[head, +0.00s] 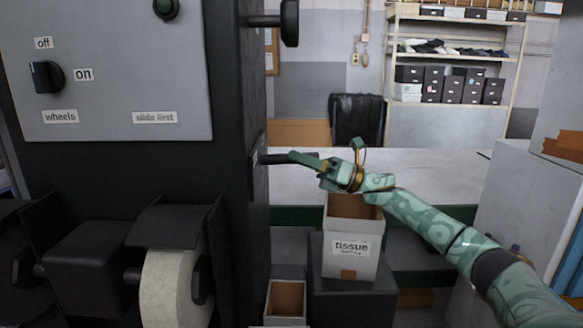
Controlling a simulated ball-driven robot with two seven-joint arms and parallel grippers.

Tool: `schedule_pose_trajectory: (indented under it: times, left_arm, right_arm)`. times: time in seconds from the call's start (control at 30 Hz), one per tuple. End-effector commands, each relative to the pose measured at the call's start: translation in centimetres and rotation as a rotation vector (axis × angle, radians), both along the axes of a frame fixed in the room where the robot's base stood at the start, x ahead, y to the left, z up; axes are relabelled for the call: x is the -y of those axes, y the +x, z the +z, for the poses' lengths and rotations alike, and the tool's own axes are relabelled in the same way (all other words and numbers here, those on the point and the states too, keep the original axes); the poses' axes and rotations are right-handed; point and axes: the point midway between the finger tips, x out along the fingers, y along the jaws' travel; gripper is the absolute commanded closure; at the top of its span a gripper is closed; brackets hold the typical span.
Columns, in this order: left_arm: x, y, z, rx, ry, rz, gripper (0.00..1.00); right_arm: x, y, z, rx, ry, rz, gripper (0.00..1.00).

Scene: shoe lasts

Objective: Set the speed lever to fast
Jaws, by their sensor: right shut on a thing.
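A dark lever (274,159) sticks out to the right from the side of the black machine (235,110). I take it for the speed lever; no fast or slow marking on it can be read here. My right gripper (312,162), green, reaches in from the right and is shut on the lever's outer end. Its fingers hide part of the lever's end. My left gripper is not in view.
A grey panel (110,90) carries a black knob (47,77) between off and on labels. A black handle (289,22) juts out above the lever. A tissue box (348,265) stands below my right arm. A pale table (420,175) lies behind.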

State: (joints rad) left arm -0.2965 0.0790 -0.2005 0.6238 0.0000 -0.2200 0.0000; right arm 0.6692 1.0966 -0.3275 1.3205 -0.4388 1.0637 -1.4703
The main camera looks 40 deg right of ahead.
Motion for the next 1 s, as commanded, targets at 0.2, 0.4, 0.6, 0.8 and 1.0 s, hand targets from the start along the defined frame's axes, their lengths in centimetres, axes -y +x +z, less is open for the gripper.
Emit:
schedule_pose_trajectory:
  times: [0.2, 0.4, 0.6, 0.8, 1.0]
  left_arm:
    - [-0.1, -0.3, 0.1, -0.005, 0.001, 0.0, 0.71]
    - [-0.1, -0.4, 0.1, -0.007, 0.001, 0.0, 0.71]
    - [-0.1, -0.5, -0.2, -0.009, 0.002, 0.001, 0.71]
    - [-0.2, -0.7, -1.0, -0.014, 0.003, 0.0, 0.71]
    - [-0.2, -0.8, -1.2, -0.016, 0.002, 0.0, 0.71]
  right_arm:
    - [0.1, 0.0, 0.1, 0.004, -0.004, -0.005, 0.59]
    - [0.0, 0.0, 0.1, 0.003, -0.002, -0.004, 0.57]
    - [0.6, -0.4, -0.4, 0.0, -0.003, -0.004, 0.57]
    - [3.7, -3.0, -1.4, -0.004, -0.005, -0.008, 0.57]
    - [7.6, -6.5, -1.3, -0.005, -0.004, -0.007, 0.57]
